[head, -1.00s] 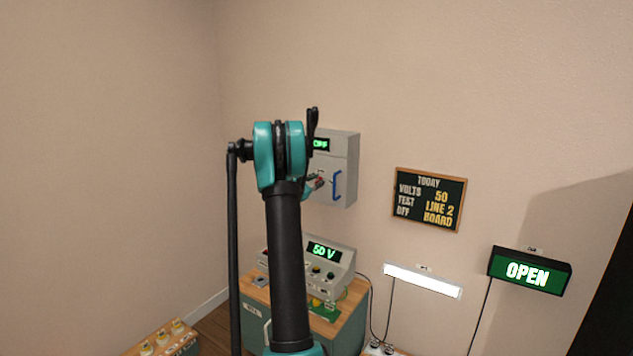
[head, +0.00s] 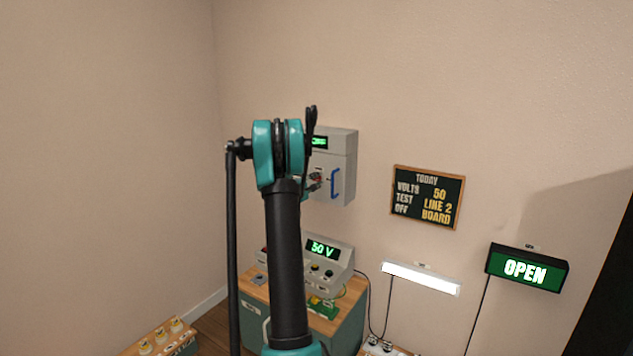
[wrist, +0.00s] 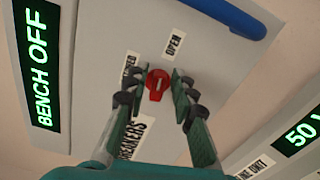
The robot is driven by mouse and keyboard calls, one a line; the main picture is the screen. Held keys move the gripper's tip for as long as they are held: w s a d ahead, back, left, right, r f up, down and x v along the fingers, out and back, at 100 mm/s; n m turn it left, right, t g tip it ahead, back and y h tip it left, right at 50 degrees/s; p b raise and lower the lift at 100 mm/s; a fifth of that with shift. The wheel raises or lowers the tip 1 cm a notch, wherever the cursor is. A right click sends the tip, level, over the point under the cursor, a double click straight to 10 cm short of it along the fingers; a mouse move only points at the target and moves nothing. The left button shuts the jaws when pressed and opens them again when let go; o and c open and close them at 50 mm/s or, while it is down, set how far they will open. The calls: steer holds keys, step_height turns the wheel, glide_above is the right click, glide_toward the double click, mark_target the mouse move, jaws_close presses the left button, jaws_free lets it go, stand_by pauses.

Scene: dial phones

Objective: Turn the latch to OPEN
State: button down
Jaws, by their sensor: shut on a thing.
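The red latch (wrist: 158,84) is a small knob with a pale mark on the grey breaker cabinet door, seen in the wrist view. An OPEN label (wrist: 173,45) sits above and right of it; a partly hidden label ending in "ED" (wrist: 131,66) sits to its upper left. My gripper (wrist: 158,86) is shut on the latch, one finger on each side. I cannot tell exactly which label the latch points to. In the head view my gripper (head: 314,182) is at the grey cabinet (head: 344,150), partly hidden by my arm.
A blue door handle (head: 336,184) is right of the latch. The cabinet display (wrist: 42,65) reads BENCH OFF. Below stands a bench unit (head: 328,262) showing 50 V. A chalkboard (head: 428,197) and a lit OPEN sign (head: 527,270) hang to the right.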

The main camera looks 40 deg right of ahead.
steer(key=shift+f+m, duration=0.1)
steer(key=shift+m, duration=0.8)
steer(key=c, duration=1.5)
jaws_free()
steer(key=shift+c, duration=0.2)
steer(key=v, duration=1.2)
